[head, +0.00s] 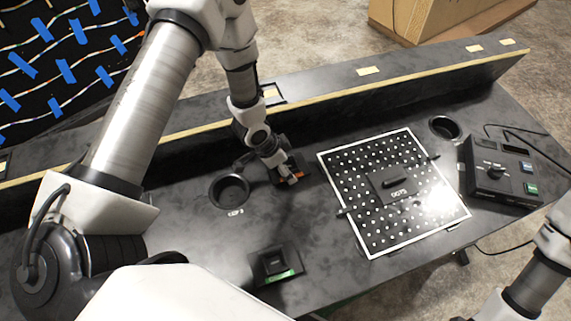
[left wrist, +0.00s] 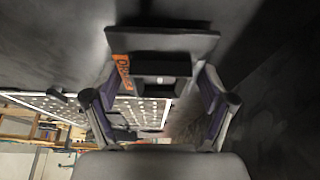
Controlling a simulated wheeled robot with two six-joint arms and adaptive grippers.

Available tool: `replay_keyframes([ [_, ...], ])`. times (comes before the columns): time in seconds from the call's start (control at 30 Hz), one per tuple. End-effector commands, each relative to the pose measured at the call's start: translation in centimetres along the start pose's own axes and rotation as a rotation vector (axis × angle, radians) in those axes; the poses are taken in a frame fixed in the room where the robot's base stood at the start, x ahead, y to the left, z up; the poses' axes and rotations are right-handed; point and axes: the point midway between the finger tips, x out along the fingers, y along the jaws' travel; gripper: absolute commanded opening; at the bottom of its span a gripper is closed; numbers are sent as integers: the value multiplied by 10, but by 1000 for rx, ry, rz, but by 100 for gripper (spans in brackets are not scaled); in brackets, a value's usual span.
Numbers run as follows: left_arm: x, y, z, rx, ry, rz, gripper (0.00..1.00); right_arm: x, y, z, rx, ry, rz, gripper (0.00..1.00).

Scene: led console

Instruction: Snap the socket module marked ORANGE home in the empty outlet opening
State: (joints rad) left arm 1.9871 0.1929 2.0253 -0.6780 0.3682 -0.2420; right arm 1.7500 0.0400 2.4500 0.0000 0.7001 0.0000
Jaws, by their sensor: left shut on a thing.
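The socket module marked ORANGE (left wrist: 160,68) is held between the fingers of my left gripper (left wrist: 160,88) in the left wrist view. It has a dark, wide plate and an orange label on its left part. In the head view my left gripper (head: 282,168) is low over the black table, right of a round cup hole, with the module (head: 291,179) at its fingertips. A dark rectangular spot (head: 273,93) with a pale tag shows on the raised back ledge; I cannot tell whether it is the empty opening. My right gripper is out of view.
A module with a green label (head: 276,266) sits at the table's front. A dotted white-edged board (head: 340,168) with a block marked DOTS (head: 397,184) lies right of the left gripper. A control box (head: 500,172) with cables stands at the right. The raised ledge (head: 420,78) runs along the back.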

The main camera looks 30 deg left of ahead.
Motion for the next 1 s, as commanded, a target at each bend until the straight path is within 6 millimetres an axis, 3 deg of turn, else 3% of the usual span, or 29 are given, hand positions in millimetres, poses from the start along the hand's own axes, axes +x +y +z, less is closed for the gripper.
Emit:
replay_keyframes([
  [1.0,11,0,4,0,0,0,42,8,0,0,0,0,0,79],
])
